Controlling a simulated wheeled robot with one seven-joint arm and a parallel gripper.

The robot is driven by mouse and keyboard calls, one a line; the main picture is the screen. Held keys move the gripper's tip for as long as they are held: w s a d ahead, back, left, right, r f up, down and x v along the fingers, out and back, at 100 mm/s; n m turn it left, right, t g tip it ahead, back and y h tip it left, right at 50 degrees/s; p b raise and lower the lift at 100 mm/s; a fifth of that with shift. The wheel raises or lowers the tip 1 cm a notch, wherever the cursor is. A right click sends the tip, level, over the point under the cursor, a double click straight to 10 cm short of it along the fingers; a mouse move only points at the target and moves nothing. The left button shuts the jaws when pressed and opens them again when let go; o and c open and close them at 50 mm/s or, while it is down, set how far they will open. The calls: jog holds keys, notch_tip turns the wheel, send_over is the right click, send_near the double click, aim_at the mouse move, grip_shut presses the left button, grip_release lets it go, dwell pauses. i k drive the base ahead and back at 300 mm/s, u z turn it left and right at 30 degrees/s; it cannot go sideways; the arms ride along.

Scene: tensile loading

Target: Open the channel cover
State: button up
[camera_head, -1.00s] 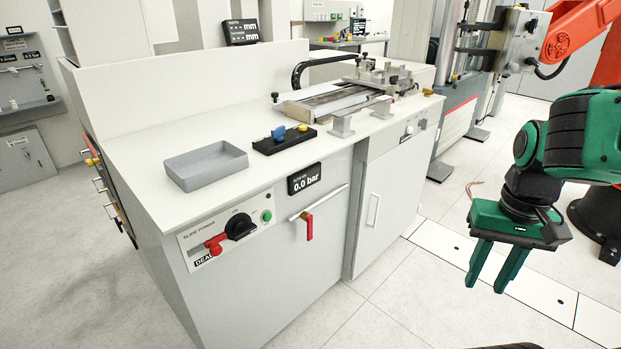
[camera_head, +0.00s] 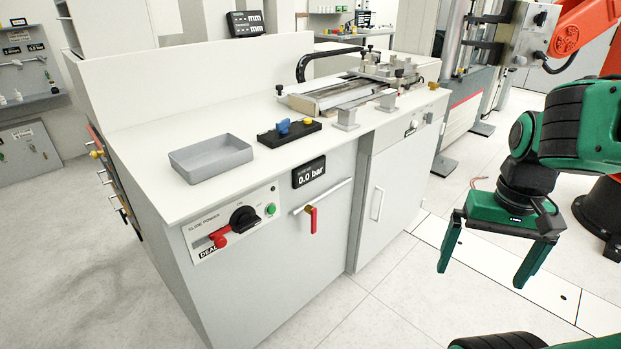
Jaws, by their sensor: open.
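My gripper (camera_head: 483,276) hangs at the right of the picture, pointing down over the floor. Its two green fingers are wide apart with nothing between them. It is apart from the bench, to the right of the bench's front. A long metal channel assembly (camera_head: 345,93) lies on the bench top toward the back. I cannot tell for sure which part of it is the channel cover, or whether that is open or shut. A black curved bar (camera_head: 318,57) arches over the back of this assembly.
The white bench top (camera_head: 140,160) carries a grey tray (camera_head: 212,156) and a black block with blue and yellow knobs (camera_head: 289,131). A red-handled valve (camera_head: 313,219) and a power panel (camera_head: 235,222) sit on the front. An orange arm (camera_head: 580,30) stands at the right. Floor before the bench is clear.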

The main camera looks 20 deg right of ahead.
aim_at(307, 87)
jog(key=k, duration=0.35)
jog(key=z, duration=0.35)
jog(key=i, duration=1.7)
jog(key=u, duration=0.6)
